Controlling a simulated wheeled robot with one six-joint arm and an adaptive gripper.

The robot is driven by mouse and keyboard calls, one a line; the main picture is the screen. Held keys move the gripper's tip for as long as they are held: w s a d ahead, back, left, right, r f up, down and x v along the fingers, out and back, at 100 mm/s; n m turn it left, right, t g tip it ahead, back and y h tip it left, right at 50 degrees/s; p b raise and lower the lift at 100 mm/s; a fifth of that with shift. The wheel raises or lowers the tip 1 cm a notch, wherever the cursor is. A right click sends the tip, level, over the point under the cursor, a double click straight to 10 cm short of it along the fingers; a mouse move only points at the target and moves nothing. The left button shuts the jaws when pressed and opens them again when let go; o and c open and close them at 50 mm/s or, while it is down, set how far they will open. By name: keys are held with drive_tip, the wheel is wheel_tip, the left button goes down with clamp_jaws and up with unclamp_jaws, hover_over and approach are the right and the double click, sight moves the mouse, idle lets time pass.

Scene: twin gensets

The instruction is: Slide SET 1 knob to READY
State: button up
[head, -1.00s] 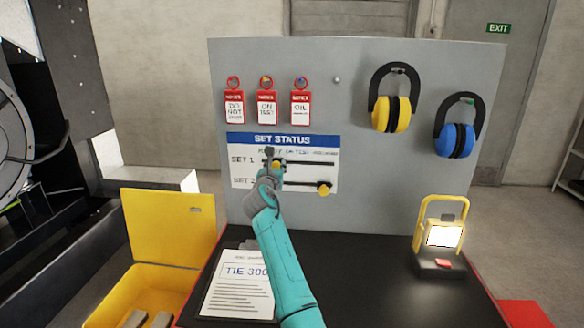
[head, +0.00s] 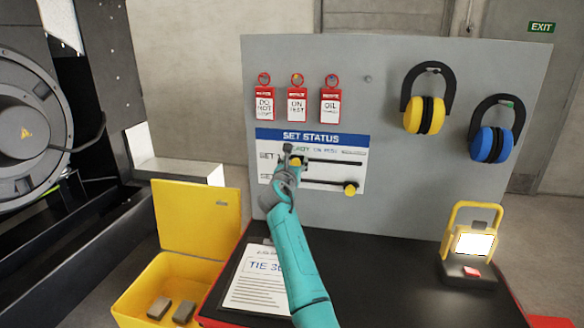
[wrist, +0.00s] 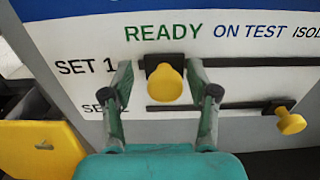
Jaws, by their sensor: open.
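The white SET STATUS panel (head: 345,177) is on the grey board. Its yellow SET 1 knob (wrist: 165,84) sits on a black slider at the left end of the upper slot, below the green READY label (wrist: 163,32). It also shows in the head view (head: 296,162), partly covered by my gripper. My gripper (wrist: 160,75) is open, with one finger on each side of the knob. Gaps show on both sides; the right fingertip is close to the slider's edge. The SET 2 knob (wrist: 291,122) is at the right of the lower slot.
Red-topped tags (head: 297,105) and yellow (head: 424,115) and blue (head: 491,145) ear defenders hang on the board. A lamp (head: 474,245) and a paper sheet (head: 258,280) are on the black bench. An open yellow box (head: 195,215) stands at left.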

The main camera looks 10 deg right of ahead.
drive_tip(key=v, duration=1.2)
